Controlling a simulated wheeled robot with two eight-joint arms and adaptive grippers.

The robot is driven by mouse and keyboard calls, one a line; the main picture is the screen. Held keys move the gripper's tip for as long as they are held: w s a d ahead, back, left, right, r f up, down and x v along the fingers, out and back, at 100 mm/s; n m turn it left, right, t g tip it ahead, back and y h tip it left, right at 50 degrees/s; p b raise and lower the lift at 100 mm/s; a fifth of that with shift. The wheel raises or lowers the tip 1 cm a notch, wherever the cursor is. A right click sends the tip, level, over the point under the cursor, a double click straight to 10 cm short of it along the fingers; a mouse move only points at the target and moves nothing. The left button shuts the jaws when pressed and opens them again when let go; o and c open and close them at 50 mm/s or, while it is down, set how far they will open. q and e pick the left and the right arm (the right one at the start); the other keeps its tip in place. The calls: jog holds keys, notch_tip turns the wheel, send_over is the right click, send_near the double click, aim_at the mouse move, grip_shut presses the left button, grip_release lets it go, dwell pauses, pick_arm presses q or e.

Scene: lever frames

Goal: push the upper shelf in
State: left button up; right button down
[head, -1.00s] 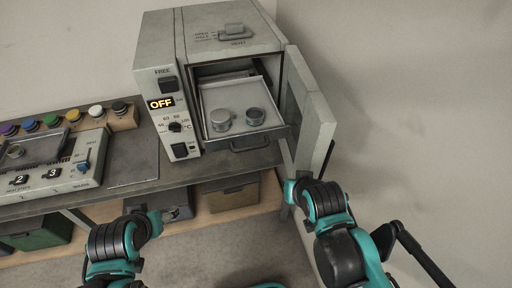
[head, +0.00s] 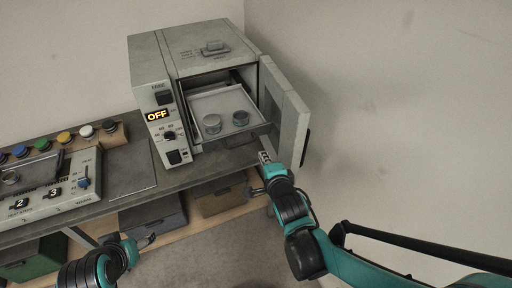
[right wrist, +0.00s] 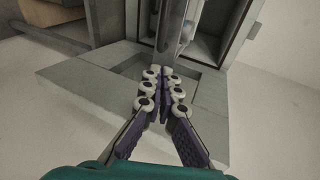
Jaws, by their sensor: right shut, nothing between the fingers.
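The grey oven (head: 202,40) stands open at the back of the bench. A dark handle (head: 243,138) runs along the shelf's front. My right gripper (head: 265,158) is shut and empty, just in front of the shelf's right front corner; I cannot tell whether it touches. Its closed fingers show in the right wrist view (right wrist: 163,75). My left gripper (head: 149,239) is low at the left, away from the oven, its jaws unclear.
The open oven door (head: 291,115) stands to the right of the shelf, close to my right gripper. A panel with buttons (head: 40,195) and several coloured knobs lie at the left. Bins (head: 220,196) stand below the bench. The wall is at the right.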

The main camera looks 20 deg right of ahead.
aim_at(229, 97)
jog(key=b+x, duration=0.3)
jog(key=x, duration=0.7)
jog(key=shift+w+d, duration=0.1)
jog(key=shift+w, duration=0.2)
jog(key=w, duration=0.9)
jog(key=w+b, duration=0.1)
jog(key=w, duration=0.8)
jog(key=w+a+b, duration=0.1)
jog(key=w, duration=0.8)
jog(key=shift+w, duration=0.65)
jog(key=shift+r, duration=0.15)
